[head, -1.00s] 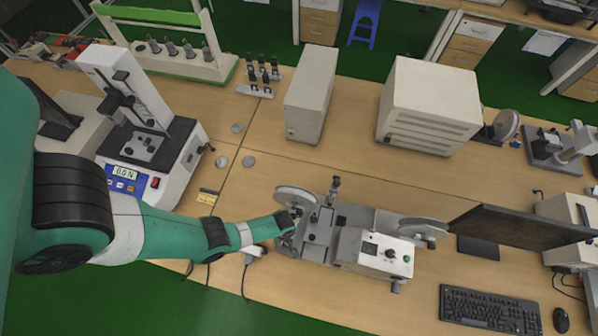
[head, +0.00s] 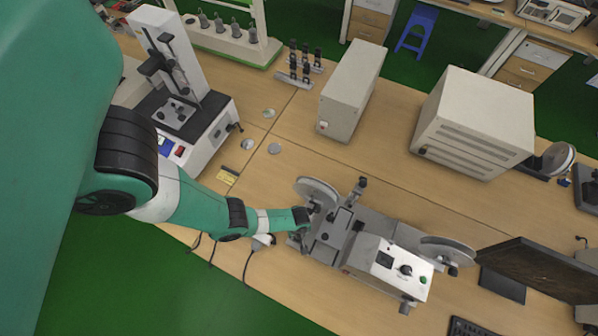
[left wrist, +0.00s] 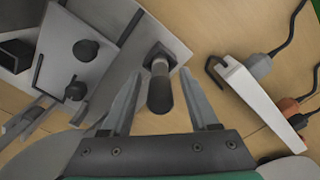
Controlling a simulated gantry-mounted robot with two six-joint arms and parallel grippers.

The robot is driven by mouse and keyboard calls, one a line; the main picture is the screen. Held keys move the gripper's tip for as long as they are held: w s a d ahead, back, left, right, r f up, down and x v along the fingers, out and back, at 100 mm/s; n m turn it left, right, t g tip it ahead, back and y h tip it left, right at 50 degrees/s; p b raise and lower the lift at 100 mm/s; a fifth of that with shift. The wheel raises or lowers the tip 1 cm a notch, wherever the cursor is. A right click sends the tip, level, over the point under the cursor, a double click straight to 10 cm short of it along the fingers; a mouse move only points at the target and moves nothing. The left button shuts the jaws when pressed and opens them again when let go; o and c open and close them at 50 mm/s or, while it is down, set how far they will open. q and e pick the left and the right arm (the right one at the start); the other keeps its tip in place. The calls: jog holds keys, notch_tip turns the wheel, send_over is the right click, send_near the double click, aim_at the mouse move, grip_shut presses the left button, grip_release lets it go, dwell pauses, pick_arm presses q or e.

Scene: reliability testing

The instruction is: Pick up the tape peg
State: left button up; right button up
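The tape peg (left wrist: 160,92) looks like a dark rounded post on a lighter metal base, seen in the left wrist view near the middle. My left gripper (left wrist: 162,76) is open, with one finger on each side of the peg and visible gaps between. In the head view my left gripper (head: 304,222) is at the left end of the grey and white taping machine (head: 345,245); there the peg is too small and hidden to make out. My right gripper is not in view.
A white power strip (left wrist: 262,100) with plugs lies to the right in the left wrist view. A reel disc (head: 317,192) stands close behind the gripper in the head view. A force tester (head: 175,110) and white boxes (head: 352,90) stand further back. Bare table (head: 270,180) lies between.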

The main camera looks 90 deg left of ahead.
pick_arm(q)
grip_shut()
jog(key=shift+r, duration=0.1)
